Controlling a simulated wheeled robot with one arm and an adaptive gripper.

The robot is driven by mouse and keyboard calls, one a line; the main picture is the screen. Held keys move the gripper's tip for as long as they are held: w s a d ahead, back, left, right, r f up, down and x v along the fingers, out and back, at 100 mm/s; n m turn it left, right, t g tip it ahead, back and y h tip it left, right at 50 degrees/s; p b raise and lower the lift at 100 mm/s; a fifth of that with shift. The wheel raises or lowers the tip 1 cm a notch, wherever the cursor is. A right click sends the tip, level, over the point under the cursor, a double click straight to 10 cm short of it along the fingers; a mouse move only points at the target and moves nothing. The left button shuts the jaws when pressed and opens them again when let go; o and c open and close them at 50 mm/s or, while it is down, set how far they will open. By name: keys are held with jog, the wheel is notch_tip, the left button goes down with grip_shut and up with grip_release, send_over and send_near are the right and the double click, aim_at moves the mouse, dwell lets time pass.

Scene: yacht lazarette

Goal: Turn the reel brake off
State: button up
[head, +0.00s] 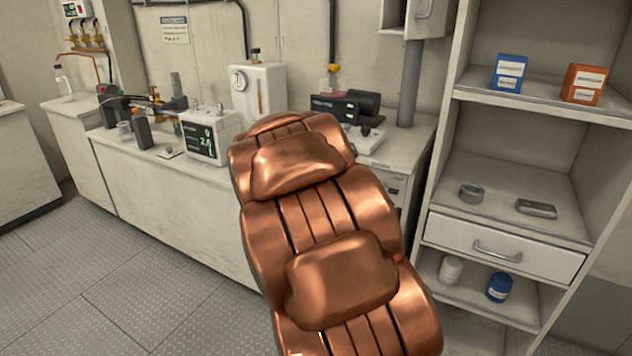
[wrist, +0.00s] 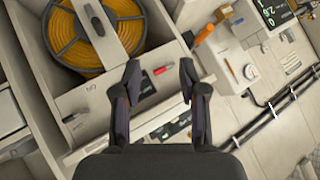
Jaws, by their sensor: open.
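My gripper (wrist: 160,72) is open in the wrist view, its two dark fingers spread with nothing held between them. A reel wound with orange-yellow hose or line (wrist: 84,38) sits in a pale housing at the upper left, partly cut off by the frame. A small red piece (wrist: 163,70) shows in the gap between the fingertips, beyond them, beside a dark patch on the pale surface. I cannot tell whether it is the brake control. No reel is recognisable in the head view, and my gripper does not show there.
In the head view, a long counter (head: 180,185) carries a display box (head: 208,137) and a white gauge unit (head: 258,88). An open shelf unit (head: 510,160) with a drawer (head: 503,250) stands at right. The floor (head: 120,290) at lower left is clear. The counter's middle is partly hidden.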

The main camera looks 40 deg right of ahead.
jog(key=w+d+f+m+t+h+b, duration=0.1)
jog(key=w+d+f+m+t+b, duration=0.15)
jog(key=d, duration=0.35)
jog(key=w+d+f+m+t+h+b, duration=0.1)
jog(key=w+d+m+t+b, duration=0.1)
jog(key=d+t, duration=0.3)
jog(key=w+d+f+m+t+h+b, duration=0.1)
jog(key=w+d+f+m+t+b, duration=0.15)
jog(key=d, duration=0.55)
jog(key=shift+g, duration=0.5)
jog(key=shift+x, duration=3.5)
jog(key=shift+w+a, duration=0.1)
jog(key=shift+a, duration=0.05)
jog(key=shift+c, duration=0.2)
grip_shut()
